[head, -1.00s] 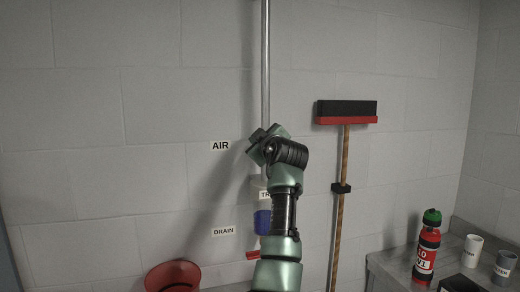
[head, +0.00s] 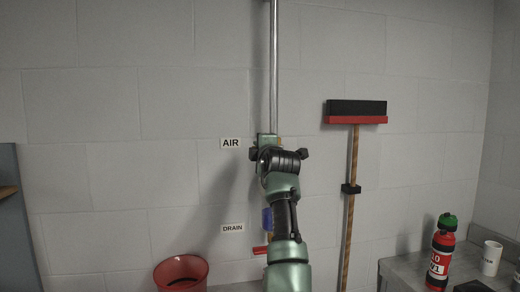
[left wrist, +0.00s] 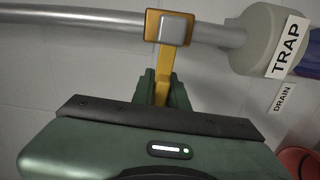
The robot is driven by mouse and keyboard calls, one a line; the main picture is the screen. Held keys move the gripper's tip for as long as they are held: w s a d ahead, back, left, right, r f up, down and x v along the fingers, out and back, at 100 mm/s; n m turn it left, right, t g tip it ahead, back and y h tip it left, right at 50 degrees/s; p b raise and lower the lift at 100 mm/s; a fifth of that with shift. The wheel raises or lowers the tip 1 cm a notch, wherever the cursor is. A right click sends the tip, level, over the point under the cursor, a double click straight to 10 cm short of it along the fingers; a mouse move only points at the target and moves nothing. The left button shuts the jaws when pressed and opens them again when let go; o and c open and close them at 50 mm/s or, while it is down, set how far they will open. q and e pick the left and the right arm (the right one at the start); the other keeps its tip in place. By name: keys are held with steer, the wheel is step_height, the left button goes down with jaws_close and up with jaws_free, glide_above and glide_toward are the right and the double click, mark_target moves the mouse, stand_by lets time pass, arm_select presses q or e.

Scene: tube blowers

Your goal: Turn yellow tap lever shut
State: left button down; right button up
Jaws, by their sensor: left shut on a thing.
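The yellow tap lever (left wrist: 164,75) shows in the left wrist view, reaching from its square grey-capped hub (left wrist: 169,28) on the metal pipe (left wrist: 90,20). It lies about square across the pipe in that picture. My left gripper (left wrist: 158,88) is shut on the lever's free end, between green fingers. In the head view my left gripper (head: 267,142) is in front of the pipe (head: 274,70), beside the AIR label (head: 231,143), and mostly hides the tap. My right gripper is not in view.
A trap (left wrist: 262,40) sits on the pipe beside the tap. A red-handled DRAIN fitting (head: 260,250) and red bucket (head: 181,273) are below. A red bottle (head: 442,255) and cup (head: 491,258) stand on the right bench.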

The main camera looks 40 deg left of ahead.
arm_select(q)
steer(key=shift+f+n, duration=0.2)
steer(key=shift+n, duration=0.1)
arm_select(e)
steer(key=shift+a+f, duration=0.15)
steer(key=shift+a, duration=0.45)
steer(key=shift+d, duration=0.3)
arm_select(q)
steer(key=c, duration=1.5)
jaws_free()
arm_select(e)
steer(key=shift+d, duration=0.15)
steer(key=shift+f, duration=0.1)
